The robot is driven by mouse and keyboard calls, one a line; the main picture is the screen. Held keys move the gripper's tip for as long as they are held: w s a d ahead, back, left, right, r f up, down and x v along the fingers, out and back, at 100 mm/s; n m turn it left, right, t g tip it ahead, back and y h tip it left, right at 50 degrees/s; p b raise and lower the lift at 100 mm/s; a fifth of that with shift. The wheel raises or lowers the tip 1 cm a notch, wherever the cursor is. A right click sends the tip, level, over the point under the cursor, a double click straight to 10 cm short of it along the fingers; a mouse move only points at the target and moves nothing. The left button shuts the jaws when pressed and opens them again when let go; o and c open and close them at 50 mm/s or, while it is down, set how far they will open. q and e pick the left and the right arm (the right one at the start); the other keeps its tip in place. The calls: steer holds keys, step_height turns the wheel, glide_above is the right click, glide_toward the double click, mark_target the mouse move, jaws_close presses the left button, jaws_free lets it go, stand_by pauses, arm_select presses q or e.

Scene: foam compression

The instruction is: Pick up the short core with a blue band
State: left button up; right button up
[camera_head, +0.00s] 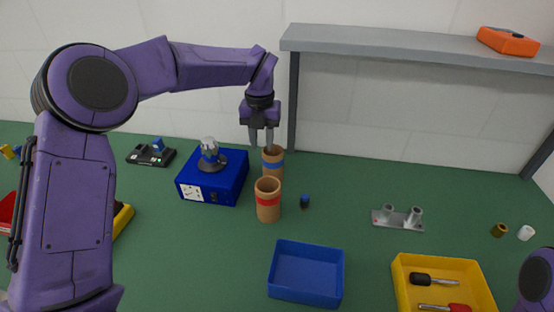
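A brown tube-shaped core with a blue band (273,164) stands upright on the green table, near the middle. A second brown core with a red band (268,202) stands upright in front of it and hides part of its lower side. My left gripper (262,144) points down at the top of the blue-banded core, its fingers apart. The right finger overlaps the core's rim in the picture and the left finger is left of it. I cannot tell whether either finger touches the core. My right gripper is not in view.
A blue box-shaped device (213,190) stands close left of the cores. A small dark-blue item (304,202) lies to their right. A blue tray (306,301) and a yellow tray with tools (400,283) are in front. A metal fixture (397,218) stands right. A grey shelf (410,45) stands behind.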

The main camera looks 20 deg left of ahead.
mark_target(273, 166)
arm_select(q)
steer(key=shift+w+f, duration=0.15)
steer(key=shift+f, duration=0.2)
steer(key=f, duration=0.2)
steer(key=f+p, duration=0.1)
steer(key=f, duration=0.1)
steer(key=s+f+p, duration=0.1)
steer(key=f, duration=0.1)
steer(key=shift+f, duration=0.15)
steer(key=shift+w+f, duration=0.2)
steer(key=shift+f, duration=0.15)
jaws_close()
